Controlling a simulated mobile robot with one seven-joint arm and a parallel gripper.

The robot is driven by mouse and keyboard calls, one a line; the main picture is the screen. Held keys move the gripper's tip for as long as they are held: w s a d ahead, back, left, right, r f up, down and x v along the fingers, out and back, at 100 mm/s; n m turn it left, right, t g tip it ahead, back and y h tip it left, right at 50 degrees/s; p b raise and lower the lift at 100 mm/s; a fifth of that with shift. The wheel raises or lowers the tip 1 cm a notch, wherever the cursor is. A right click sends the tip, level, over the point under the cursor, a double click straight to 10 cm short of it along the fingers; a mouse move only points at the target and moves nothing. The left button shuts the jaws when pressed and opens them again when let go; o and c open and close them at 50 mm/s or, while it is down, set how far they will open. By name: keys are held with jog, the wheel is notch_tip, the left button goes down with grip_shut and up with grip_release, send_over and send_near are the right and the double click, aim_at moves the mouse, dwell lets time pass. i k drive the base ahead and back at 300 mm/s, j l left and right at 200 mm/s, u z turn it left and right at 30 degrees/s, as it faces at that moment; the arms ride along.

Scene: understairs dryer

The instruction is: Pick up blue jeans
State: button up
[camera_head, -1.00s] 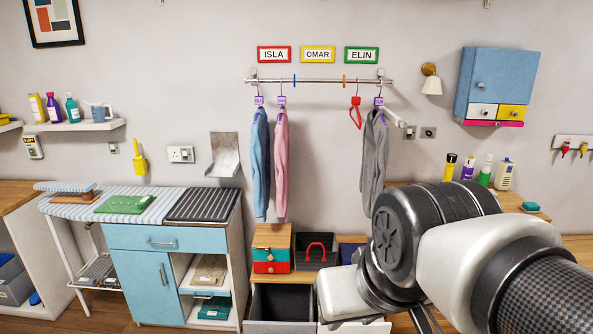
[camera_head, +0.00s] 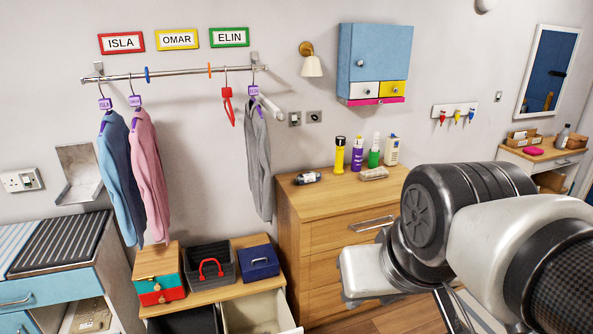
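I make out nothing that is clearly blue jeans. A blue garment (camera_head: 122,170) hangs at the left of the wall rail, beside a pink garment (camera_head: 150,178); both look like long-sleeved tops. My arm reaches in from the right edge and covers the lower right. Thin metal parts show below its wrist at the bottom edge, but no fingertips can be made out. I cannot see whether my gripper is open or shut, or holds anything.
A grey garment (camera_head: 257,165) and a red hanger (camera_head: 228,106) are also on the rail (camera_head: 180,74). A wooden dresser (camera_head: 300,215) with several bottles stands right of a low bench (camera_head: 225,295) bearing boxes. A blue cabinet (camera_head: 50,292) is at left.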

aim_at(309, 176)
jog(key=i+l+z, duration=0.25)
jog(key=z, duration=0.2)
jog(key=i+l+z, duration=0.2)
jog(key=z, duration=0.3)
jog(key=i+z, duration=0.45)
jog(key=i+u, duration=0.4)
jog(key=i+l+u, duration=0.1)
jog(key=i+u, duration=0.3)
jog(key=i+l+u, duration=0.15)
jog(key=u, duration=0.25)
jog(key=i+u, duration=0.5)
jog(key=u, duration=0.2)
jog(key=i+u, duration=0.2)
jog(key=u, duration=0.15)
